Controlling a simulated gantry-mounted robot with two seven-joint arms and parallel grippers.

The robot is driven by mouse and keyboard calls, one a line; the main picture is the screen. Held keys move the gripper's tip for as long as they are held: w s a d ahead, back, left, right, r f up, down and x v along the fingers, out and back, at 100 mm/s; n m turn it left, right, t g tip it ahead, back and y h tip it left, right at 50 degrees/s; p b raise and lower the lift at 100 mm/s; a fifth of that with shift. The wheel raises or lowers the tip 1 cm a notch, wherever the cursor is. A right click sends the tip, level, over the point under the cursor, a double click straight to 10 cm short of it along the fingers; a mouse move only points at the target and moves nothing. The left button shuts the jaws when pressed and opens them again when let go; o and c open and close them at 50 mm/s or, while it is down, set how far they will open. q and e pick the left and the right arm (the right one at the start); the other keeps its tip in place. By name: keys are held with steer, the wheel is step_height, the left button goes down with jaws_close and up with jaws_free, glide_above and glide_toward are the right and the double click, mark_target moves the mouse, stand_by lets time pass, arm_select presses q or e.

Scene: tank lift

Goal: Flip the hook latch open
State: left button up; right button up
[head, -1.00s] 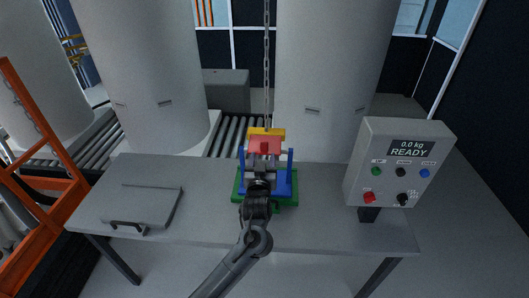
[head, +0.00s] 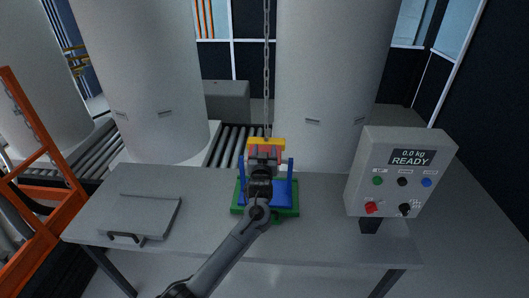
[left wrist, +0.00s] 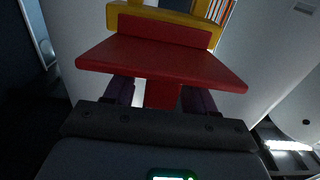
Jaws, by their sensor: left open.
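A yellow hook block (head: 281,141) hangs at the lower end of a chain (head: 267,75) above the table. A red latch piece is under it, mostly hidden by my gripper in the head view; in the left wrist view it is a wide red plate (left wrist: 160,60) with a narrower stem below, the yellow part (left wrist: 150,14) behind and above. My left gripper (head: 264,158) is open at the red piece. Its two dark fingers (left wrist: 161,97) show on either side of the red stem; contact cannot be told. My right gripper is not in view.
Below the gripper, a blue cradle (head: 289,183) with upright posts stands on a green base (head: 293,211) on the grey table (head: 325,235). A control box (head: 400,175) reading "0.0 kg READY" stands right. A flat handled panel (head: 145,215) lies left. Large pale tanks stand behind.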

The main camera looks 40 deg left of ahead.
arm_select(q)
jaws_close()
stand_by(0.3)
steer(key=p, duration=0.2)
steer(key=shift+w+a+r+p, duration=0.1)
steer(key=shift+r+p, duration=0.25)
steer(key=shift+g+h, duration=0.3)
steer(key=shift+f, duration=0.15)
jaws_free()
